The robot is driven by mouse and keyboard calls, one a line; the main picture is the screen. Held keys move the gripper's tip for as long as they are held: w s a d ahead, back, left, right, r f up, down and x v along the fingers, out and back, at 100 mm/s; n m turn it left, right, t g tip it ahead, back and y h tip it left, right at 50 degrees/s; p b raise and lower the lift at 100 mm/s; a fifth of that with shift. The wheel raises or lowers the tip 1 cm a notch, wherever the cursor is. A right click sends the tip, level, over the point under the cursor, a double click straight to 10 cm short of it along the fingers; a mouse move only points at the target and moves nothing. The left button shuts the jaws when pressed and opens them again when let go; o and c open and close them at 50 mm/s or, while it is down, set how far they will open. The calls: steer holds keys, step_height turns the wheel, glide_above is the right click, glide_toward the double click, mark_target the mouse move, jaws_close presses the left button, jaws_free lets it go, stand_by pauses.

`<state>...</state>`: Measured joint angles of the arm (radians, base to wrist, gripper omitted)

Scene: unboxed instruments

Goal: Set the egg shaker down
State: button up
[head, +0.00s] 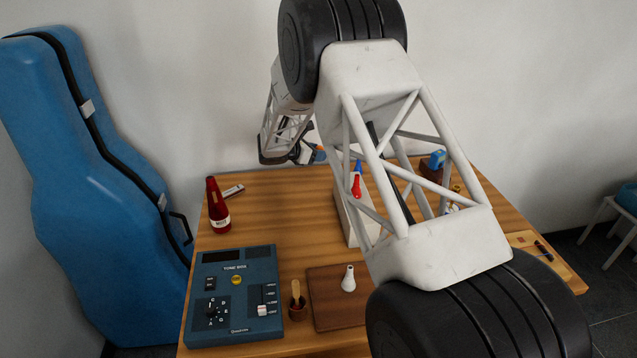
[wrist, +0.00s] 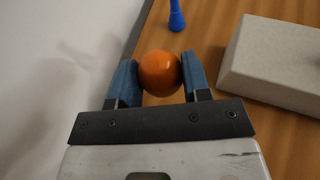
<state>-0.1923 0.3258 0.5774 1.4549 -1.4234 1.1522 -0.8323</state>
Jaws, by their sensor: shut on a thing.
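The egg shaker (wrist: 160,73) is a glossy orange, rounded thing in the wrist view. My gripper (wrist: 158,80) is shut on it, with one blue finger on each side. In the head view my gripper (head: 316,154) is at the far edge of the table, left of the beige block, partly hidden by my own arm. The wooden table (head: 275,210) shows below and beyond the egg shaker. I cannot tell the exact height of the egg shaker above the table.
A beige block (wrist: 275,60) and a blue-based thing (wrist: 177,18) are near my gripper. Bare wood lies left of the block.

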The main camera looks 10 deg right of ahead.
glide_above(317, 184)
steer(key=shift+s+f, duration=0.1)
steer(key=shift+f, duration=2.95)
steer(key=shift+f, duration=1.85)
steer(key=shift+f, duration=0.1)
steer(key=o, duration=0.9)
steer(key=shift+a, duration=0.15)
steer(key=v, duration=1.2)
